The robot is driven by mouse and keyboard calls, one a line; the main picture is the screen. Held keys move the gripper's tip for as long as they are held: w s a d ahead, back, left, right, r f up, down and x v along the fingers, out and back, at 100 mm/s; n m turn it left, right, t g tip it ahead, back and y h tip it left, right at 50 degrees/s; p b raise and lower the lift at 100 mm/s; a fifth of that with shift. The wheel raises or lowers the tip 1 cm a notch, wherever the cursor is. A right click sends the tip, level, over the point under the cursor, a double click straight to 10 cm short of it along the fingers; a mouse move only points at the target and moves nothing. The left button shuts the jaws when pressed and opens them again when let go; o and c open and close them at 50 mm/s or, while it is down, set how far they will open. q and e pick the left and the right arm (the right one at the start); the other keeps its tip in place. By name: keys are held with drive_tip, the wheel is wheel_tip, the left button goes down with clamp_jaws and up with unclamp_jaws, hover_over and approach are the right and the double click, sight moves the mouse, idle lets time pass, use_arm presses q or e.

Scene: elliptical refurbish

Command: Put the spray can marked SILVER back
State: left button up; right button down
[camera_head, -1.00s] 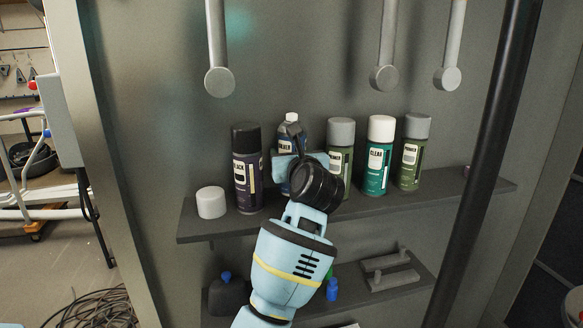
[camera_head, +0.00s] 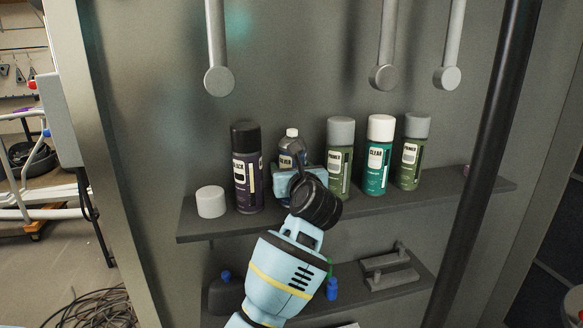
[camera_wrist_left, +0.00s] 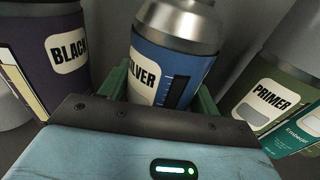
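The SILVER spray can (camera_head: 291,146), blue with a silver top and white nozzle, stands upright between the BLACK can (camera_head: 246,170) and a green PRIMER can (camera_head: 340,160) on the upper shelf (camera_head: 225,226). My left gripper (camera_head: 299,178) reaches in from the front and is shut on it. In the left wrist view the SILVER can (camera_wrist_left: 160,65) sits between the green fingers (camera_wrist_left: 160,95). Its base is hidden behind my gripper, so I cannot tell whether it touches the shelf. My right gripper is out of view.
A CLEAR can (camera_head: 378,155) and another PRIMER can (camera_head: 411,152) stand farther right. A white cap (camera_head: 211,202) sits at the shelf's left end. A lower shelf (camera_head: 400,288) holds small items. Grey rods (camera_head: 218,60) hang above. A dark pole (camera_head: 487,150) stands at right.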

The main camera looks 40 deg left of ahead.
use_arm(q)
drive_tip(key=o, duration=0.3)
drive_tip(key=shift+r, duration=0.1)
drive_tip(key=shift+o, duration=0.2)
drive_tip(key=shift+d+r, duration=0.1)
drive_tip(key=shift+r, duration=0.1)
drive_tip(key=v, duration=1.2)
drive_tip(key=shift+b, duration=0.4)
drive_tip(key=shift+s+f, duration=0.1)
